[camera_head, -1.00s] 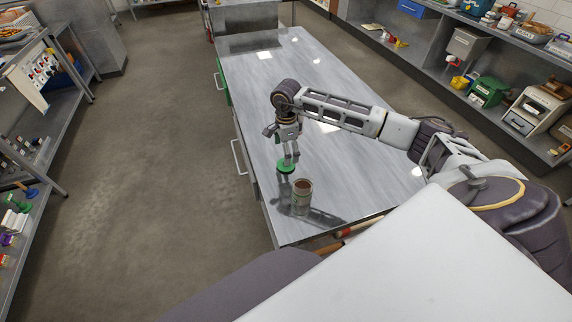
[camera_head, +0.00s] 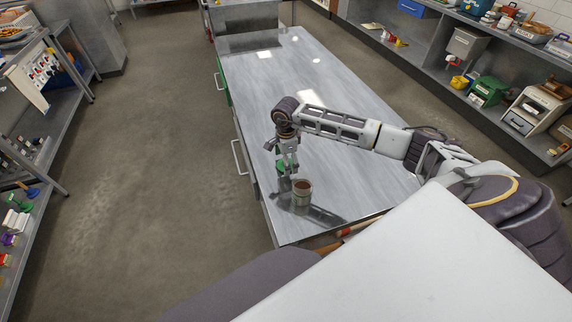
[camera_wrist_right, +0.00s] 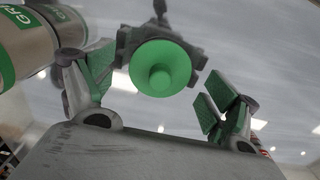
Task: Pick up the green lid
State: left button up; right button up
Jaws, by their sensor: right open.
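The green lid (camera_head: 281,167) lies on the steel table beside an open jar (camera_head: 302,197), partly hidden by my right gripper (camera_head: 287,171). In the right wrist view the lid (camera_wrist_right: 161,68) is round with a raised knob, and sits between the two spread fingers (camera_wrist_right: 150,92) of my right gripper. A gap shows between the lid and each finger. The jar (camera_wrist_right: 25,48) stands close at the left in that view, near the left finger. My left gripper is not in view.
The long steel table (camera_head: 270,75) is bare beyond my right arm. The jar is the nearest obstacle to the gripper. Shelves with goods (camera_head: 480,60) stand at the right and a rack (camera_head: 40,110) at the left, with open floor between rack and table.

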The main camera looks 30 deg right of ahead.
jog(key=shift+f, duration=0.25)
jog(key=c, duration=0.9)
